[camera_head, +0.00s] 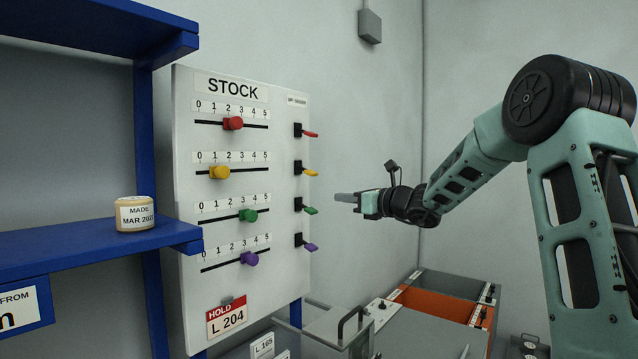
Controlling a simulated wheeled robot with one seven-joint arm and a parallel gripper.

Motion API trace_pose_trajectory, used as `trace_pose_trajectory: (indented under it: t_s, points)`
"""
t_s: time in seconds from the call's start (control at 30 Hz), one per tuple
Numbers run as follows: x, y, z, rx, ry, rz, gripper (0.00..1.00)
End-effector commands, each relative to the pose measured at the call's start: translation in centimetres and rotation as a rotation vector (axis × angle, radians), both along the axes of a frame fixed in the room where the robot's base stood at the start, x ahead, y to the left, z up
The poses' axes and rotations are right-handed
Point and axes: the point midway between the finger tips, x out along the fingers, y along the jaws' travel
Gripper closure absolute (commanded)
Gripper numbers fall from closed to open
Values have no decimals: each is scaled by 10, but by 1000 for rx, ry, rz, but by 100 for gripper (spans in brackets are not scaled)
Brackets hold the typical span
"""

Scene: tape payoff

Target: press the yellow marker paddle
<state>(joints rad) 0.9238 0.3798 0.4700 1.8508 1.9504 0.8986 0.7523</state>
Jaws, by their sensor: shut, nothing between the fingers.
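The yellow marker paddle (310,172) sticks out to the right from a black mount on the right side of the white STOCK board (225,290). It is second from the top in a column with a red paddle (310,134), a green paddle (311,211) and a purple paddle (310,247). My gripper (338,197) is shut and empty. It points left toward the board, and in the picture its tips lie right of and below the yellow paddle, close to the green one's height. A gap shows between the fingertips and the paddles.
Sliders with red, yellow, green and purple knobs (250,259) run across the board. A blue shelf (80,245) with a round container (135,214) stands at the left. Boxes and an orange bin (435,301) are below right. The wall carries a grey box (370,26).

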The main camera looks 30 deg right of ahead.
Motion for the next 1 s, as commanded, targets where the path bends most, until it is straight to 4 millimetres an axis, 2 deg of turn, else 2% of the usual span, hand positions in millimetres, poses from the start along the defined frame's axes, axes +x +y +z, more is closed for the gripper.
trace_pose_trajectory:
  t_s: [0.13,0.27,0.63,0.7,0.8,1.0]
  points:
    - [6,3,1,0,0,2,100]
    - [23,10,2,2,1,4,100]
    - [95,36,3,1,1,4,100]
    - [92,33,17,-5,-2,0,100]
    - [87,32,28,-3,0,0,100]
    - [82,31,37,-3,1,1,100]
